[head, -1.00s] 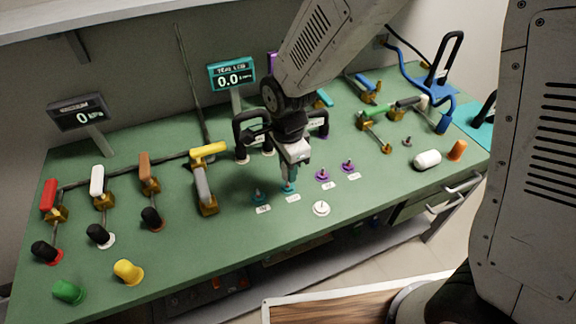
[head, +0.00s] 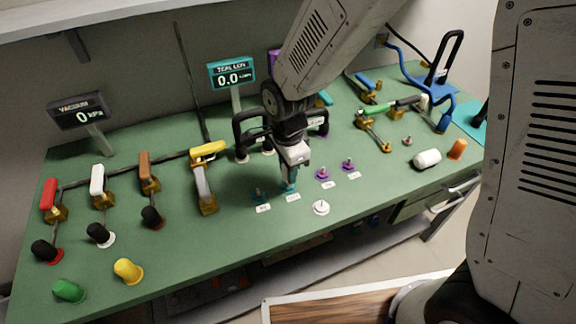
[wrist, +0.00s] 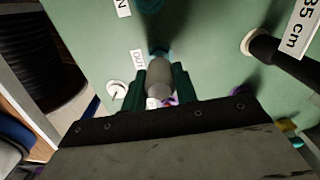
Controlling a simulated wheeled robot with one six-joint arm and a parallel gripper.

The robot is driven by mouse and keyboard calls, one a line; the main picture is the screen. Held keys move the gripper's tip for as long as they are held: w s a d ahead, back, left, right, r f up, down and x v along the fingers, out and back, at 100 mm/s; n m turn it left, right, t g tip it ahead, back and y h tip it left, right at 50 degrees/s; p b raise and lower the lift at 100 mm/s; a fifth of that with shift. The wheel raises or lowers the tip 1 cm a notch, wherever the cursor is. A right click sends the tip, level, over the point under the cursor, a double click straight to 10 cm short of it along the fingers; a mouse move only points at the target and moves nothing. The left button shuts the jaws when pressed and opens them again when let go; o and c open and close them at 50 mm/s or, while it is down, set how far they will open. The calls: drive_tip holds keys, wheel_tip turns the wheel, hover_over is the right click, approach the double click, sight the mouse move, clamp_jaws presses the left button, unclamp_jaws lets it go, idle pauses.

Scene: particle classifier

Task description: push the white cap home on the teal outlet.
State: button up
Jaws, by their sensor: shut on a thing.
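My gripper (head: 290,180) points down over the teal outlet (head: 289,189) near the middle of the green bench. In the wrist view its dark teal fingers (wrist: 163,85) are shut on a rounded cap (wrist: 160,78), which looks grey in the shade; I take it for the white cap. The teal outlet's rim (wrist: 158,50) shows just beyond the cap's far end, beside the OUT label (wrist: 138,60). The cap lines up with the outlet, but I cannot tell how far it sits on it. In the head view the fingers hide the cap.
A white disc with a stub (head: 321,208) lies in front. A black handle (head: 240,135) rises close behind. The front of the bench is mostly clear.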

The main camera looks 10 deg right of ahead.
drive_tip(key=shift+f, duration=1.3)
drive_tip(key=o, duration=1)
wheel_tip(320, 180, up, 8)
drive_tip(key=shift+f, duration=0.1)
